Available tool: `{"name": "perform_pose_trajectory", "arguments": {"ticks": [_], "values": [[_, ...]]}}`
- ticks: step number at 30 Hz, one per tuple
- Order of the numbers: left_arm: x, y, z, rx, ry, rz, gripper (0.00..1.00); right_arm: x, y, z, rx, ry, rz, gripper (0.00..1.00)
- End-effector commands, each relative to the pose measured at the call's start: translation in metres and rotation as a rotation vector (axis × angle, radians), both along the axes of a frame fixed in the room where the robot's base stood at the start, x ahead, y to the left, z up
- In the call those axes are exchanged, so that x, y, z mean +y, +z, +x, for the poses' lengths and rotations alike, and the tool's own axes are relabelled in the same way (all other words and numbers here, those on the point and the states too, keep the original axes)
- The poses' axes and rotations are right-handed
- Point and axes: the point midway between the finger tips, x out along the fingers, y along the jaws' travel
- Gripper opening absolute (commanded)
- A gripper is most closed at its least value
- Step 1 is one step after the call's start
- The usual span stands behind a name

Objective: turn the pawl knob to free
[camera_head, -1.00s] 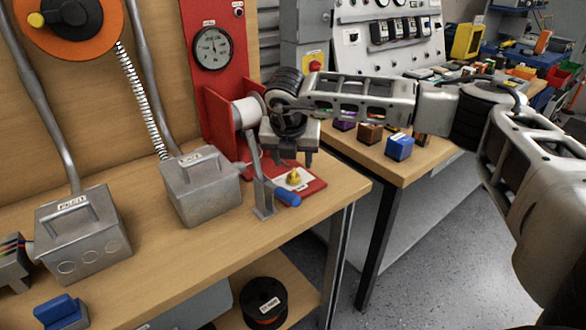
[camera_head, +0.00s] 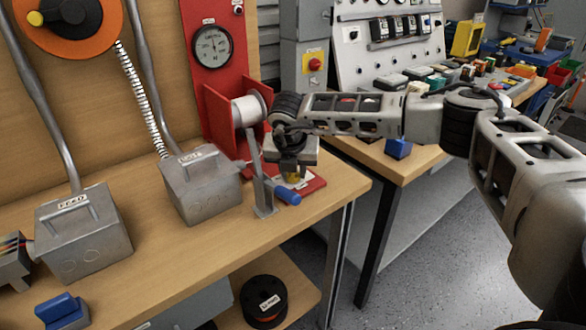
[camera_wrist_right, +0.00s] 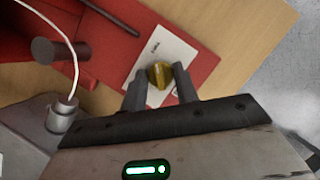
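The yellow pawl knob (camera_wrist_right: 160,75) sits on a white labelled plate (camera_wrist_right: 163,52) on the red base (camera_wrist_right: 105,30). My right gripper (camera_wrist_right: 160,80) points down over it, with one finger on each side of the knob. In the head view the right gripper (camera_head: 291,172) hides most of the knob, leaving a little yellow (camera_head: 293,178) below the palm. My left gripper is in neither current view.
A red upright panel with a gauge (camera_head: 212,46) rises behind. Grey boxes (camera_head: 201,187) stand to the left on the wooden bench.

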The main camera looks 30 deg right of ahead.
Motion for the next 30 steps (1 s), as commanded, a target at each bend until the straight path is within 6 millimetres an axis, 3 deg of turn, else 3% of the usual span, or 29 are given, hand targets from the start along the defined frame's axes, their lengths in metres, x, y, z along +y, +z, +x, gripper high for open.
{"name": "perform_pose_trajectory", "arguments": {"ticks": [11, 30], "values": [[-0.001, -0.005, 0.000, -0.002, 0.002, -0.010, 0.36, -0.001, -0.002, -0.001, 0.001, 0.099, 0.001, 0.07], [-0.004, -0.014, -0.001, -0.019, 0.008, -0.047, 0.36, -0.004, -0.002, -0.002, 0.000, 0.666, 0.003, 0.07]]}}
